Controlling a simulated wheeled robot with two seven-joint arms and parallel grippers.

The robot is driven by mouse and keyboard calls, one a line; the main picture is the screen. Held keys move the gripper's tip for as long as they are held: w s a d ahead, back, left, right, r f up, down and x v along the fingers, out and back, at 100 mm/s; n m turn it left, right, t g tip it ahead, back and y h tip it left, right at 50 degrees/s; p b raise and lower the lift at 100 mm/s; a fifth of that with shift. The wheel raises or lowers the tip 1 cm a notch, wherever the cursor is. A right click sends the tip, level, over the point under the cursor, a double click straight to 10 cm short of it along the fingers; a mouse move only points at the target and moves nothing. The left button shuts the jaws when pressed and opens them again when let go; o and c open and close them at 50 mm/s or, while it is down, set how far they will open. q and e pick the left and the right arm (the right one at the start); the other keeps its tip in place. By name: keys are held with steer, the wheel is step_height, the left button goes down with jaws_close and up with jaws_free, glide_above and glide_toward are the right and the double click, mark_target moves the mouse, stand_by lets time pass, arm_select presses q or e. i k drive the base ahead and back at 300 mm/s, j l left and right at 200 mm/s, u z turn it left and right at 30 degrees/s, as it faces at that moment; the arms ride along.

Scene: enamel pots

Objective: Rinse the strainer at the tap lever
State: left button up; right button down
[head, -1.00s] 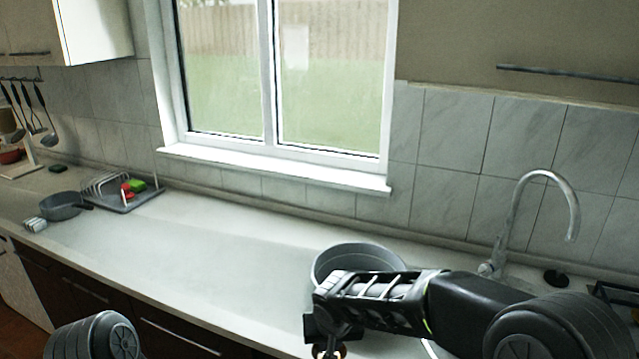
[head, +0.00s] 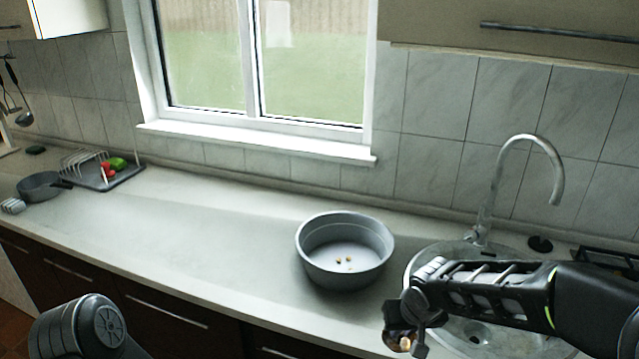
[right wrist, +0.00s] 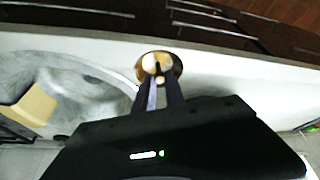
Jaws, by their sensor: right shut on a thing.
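The chrome tap (head: 527,150) curves over the round metal sink (head: 412,262) at the right. Its lever (head: 474,236) is at the tap's base. My right gripper (head: 404,335) is shut on a small round brown bowl-like thing, probably the strainer (right wrist: 175,72), with pale pieces inside. In the head view it is mostly hidden by the gripper. The gripper (right wrist: 160,85) holds it over the counter's front edge, left of the sink and apart from the tap. My left gripper is out of view; only part of the left arm shows.
A grey basin (head: 315,262) with a few small pieces in it stands left of the sink. A tan block (right wrist: 28,106) shows by the sink in the wrist view. A pan (head: 40,187) and dish rack (head: 125,178) are far left. The middle counter is clear.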

mark_target(477, 229)
steer(key=u, duration=0.35)
steer(key=l+u, duration=0.2)
steer(key=l, duration=0.15)
steer(key=k+l+u, duration=0.25)
steer(key=l+u, duration=0.2)
steer(key=l, duration=0.25)
steer(key=k+l+u, duration=0.1)
steer(key=l+u, duration=0.15)
steer(key=k+l, duration=0.2)
steer(key=l, duration=0.2)
steer(key=k+l, duration=0.2)
steer(key=l, duration=0.2)
steer(key=k+l+u, duration=0.1)
steer(key=l, duration=0.35)
steer(key=k, duration=0.1)
